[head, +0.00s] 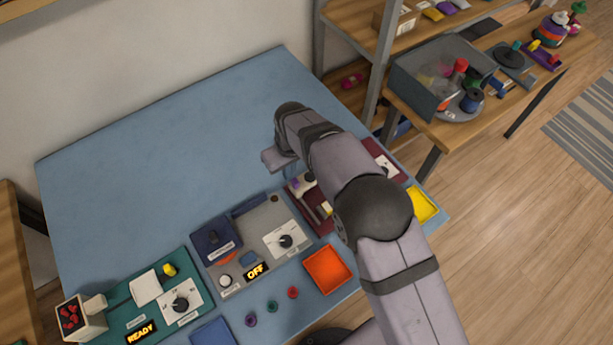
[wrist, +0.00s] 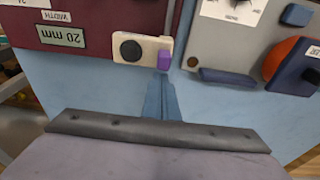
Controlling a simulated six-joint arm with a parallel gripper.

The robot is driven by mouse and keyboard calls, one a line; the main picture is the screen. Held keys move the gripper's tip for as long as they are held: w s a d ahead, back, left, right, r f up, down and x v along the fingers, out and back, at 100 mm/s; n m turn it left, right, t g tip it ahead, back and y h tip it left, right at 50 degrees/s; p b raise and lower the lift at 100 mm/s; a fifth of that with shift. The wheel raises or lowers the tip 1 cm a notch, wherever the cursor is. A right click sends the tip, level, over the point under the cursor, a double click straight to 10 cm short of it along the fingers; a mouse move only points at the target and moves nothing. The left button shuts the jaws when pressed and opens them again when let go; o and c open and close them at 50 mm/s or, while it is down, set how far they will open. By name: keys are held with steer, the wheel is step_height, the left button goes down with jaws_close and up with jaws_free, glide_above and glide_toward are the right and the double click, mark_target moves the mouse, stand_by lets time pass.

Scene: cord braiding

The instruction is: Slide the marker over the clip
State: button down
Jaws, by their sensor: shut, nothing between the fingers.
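A cream block (wrist: 142,50) with a black round knob (wrist: 131,50) sits at the edge of a maroon panel (wrist: 90,27). A small purple piece (wrist: 164,57) is at the block's right end; I cannot tell for sure which part is the marker and which the clip. My gripper (wrist: 163,78) is shut and empty, its blue fingertips right at the purple piece's near edge; whether they touch it is unclear. In the head view my gripper (head: 290,172) is by the panel's left end, partly hidden by my arm, and the purple piece (head: 295,184) shows beside it.
The maroon panel carries a "20 mm" width label (wrist: 60,37). A grey panel (wrist: 225,50) with a dial, an orange disc and a navy lid stands close beside it. An orange tray (head: 327,270) and a yellow tray (head: 421,205) lie nearby. The blue table's back is clear.

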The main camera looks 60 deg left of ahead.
steer(key=shift+d, duration=0.2)
steer(key=shift+d+p, duration=1.45)
steer(key=shift+d, duration=3)
steer(key=shift+a, duration=0.2)
steer(key=shift+a, duration=0.4)
step_height(320, 180, up, 11)
steer(key=p, duration=0.6)
steer(key=shift+p, duration=0.35)
